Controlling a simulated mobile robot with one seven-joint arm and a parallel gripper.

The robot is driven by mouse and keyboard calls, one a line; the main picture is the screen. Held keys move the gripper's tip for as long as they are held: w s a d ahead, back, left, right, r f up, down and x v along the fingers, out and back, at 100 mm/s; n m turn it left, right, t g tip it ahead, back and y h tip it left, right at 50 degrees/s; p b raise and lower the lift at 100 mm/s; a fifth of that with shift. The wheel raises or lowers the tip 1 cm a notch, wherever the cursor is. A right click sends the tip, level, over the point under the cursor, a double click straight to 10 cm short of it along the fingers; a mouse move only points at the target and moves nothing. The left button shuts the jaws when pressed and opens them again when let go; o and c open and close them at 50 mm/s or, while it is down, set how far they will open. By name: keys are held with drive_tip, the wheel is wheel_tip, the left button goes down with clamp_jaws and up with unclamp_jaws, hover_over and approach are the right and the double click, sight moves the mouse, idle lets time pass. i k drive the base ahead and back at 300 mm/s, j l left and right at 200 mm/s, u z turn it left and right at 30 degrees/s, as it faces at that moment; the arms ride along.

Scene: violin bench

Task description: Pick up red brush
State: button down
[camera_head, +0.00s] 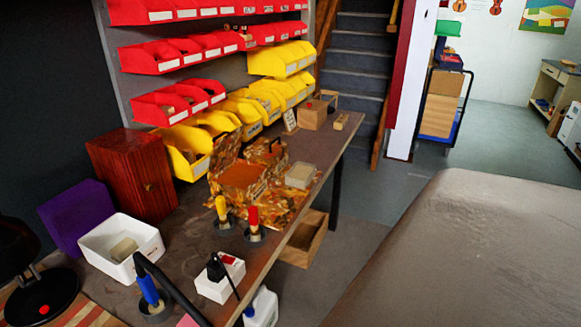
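The red brush (254,216) stands upright, red handle up, in a small dark round holder (256,236) near the front edge of the workbench (195,249). Its lower end is hidden in the holder. A similar yellow-handled brush (221,208) stands in its own holder just to the left. A blue-handled one (148,290) stands in another holder nearer the camera. My gripper is not in view.
A white box with a black-handled tool (216,268) and a dark curved bar (170,285) stand nearer the camera. A white bin (120,262) is at left. Behind the brushes is a patterned caddy (240,178). A grey-brown surface fills the lower right; I cannot tell what it is.

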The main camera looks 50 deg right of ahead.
sight(253, 212)
drive_tip(key=z, duration=1.1)
drive_tip(key=i+j+z, duration=0.15)
drive_tip(key=i+z, duration=0.25)
drive_tip(key=i+j+z, duration=0.4)
drive_tip(key=i+l, duration=0.05)
drive_tip(key=l, duration=0.05)
